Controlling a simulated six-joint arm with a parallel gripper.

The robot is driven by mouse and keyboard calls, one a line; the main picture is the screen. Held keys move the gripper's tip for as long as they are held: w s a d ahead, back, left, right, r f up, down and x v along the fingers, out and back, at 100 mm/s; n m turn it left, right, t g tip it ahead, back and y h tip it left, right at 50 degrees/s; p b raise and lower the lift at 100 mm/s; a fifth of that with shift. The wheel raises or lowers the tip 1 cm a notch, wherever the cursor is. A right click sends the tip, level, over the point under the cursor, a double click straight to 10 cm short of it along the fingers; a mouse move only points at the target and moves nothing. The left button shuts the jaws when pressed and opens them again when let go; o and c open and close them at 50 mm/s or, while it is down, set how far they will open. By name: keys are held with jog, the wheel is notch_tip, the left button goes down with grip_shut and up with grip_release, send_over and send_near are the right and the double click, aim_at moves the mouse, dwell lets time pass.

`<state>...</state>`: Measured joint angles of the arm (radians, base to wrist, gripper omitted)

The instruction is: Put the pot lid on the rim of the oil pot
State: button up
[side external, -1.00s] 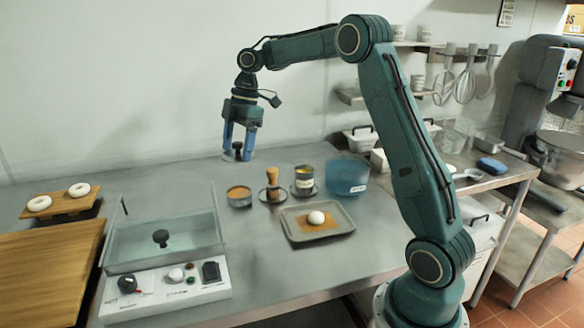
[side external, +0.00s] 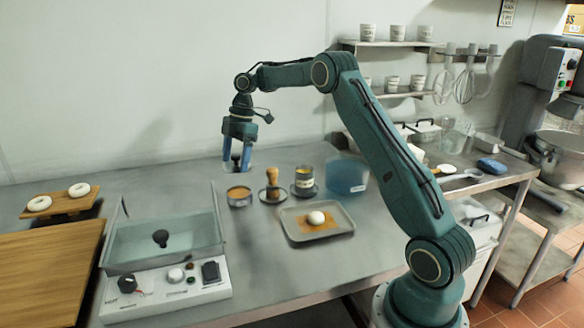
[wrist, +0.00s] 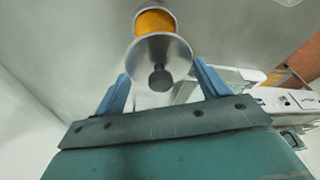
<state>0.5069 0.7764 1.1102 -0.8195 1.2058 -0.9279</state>
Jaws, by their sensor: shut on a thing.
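My gripper (side external: 237,162) is shut on the dark knob of the pot lid (wrist: 178,49), a round grey metal disc. In the wrist view the knob sits between the blue fingers of my gripper (wrist: 161,82). The oil pot (side external: 239,201), a small metal pot with amber oil in it, stands on the steel table. In the side view the lid is held above the table, close over the oil pot and apart from it. In the wrist view the lid's edge covers part of the oil pot (wrist: 154,21).
A brush (side external: 272,177) and a labelled can (side external: 304,178) stand on saucers right of the oil pot. A blue tub (side external: 347,176) is beyond them. A tray (side external: 290,237) with a white ball lies in front.

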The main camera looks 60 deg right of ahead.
jog(key=shift+f, duration=3.75)
jog(key=shift+f, duration=0.3)
jog(key=o, duration=1)
jog(key=shift+o, duration=0.2)
jog(key=shift+r, duration=0.1)
jog(key=shift+v, duration=3.9)
jog(key=shift+r, duration=0.1)
jog(key=shift+s, duration=0.1)
